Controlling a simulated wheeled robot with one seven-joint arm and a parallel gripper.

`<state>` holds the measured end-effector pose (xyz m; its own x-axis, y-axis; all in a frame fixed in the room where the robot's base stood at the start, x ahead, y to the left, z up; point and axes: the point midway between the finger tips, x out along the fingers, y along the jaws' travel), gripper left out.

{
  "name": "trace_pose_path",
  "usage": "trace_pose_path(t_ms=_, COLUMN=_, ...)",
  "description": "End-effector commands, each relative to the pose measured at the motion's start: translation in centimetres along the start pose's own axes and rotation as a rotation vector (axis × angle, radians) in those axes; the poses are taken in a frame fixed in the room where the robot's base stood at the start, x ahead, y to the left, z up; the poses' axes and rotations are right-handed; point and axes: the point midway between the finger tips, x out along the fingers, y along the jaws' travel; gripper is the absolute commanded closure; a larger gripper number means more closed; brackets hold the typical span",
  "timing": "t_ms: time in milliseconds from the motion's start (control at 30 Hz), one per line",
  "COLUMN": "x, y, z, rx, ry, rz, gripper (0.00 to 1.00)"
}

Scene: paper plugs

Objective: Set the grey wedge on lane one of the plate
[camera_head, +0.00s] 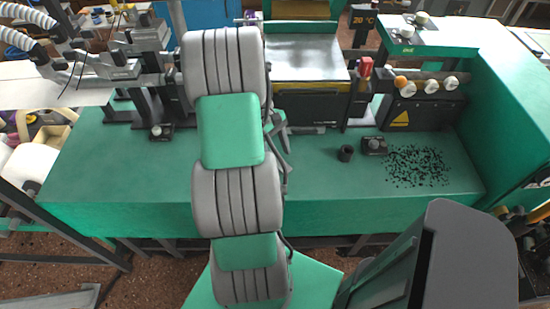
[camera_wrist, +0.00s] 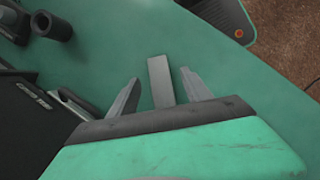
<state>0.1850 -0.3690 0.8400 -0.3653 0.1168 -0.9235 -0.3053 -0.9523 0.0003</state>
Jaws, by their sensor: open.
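In the wrist view, a grey wedge (camera_wrist: 160,80), seen as a narrow flat bar, lies over the green tabletop. My gripper (camera_wrist: 160,75) is open, with one finger on each side of the wedge and a visible gap on both sides. The wedge's near end runs down to the gripper's dark front edge. I cannot tell its height against the fingers. In the head view my arm covers the middle of the bench, and the wedge is not visible there. A shiny metal plate (camera_head: 305,57) lies on the machine behind; I cannot make out lanes on it.
On the green bench (camera_head: 110,170) stand a black cup-like piece (camera_head: 346,154) and a dark block with a knob (camera_head: 374,146). Several black bits (camera_head: 418,166) lie scattered at the right. A machine with a red switch (camera_head: 366,67) stands behind. The bench's front left is clear.

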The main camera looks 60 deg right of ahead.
Motion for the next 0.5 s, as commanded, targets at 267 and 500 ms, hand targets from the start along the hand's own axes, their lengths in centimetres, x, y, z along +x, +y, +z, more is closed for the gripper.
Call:
trace_pose_path(t_ms=267, x=2.9, y=0.1, z=0.1, rx=0.002, ry=0.001, rz=-0.001, gripper=0.43)
trace_pose_path(t_ms=500, x=2.9, y=0.2, z=0.2, rx=0.004, ry=0.001, rz=-0.002, gripper=0.52)
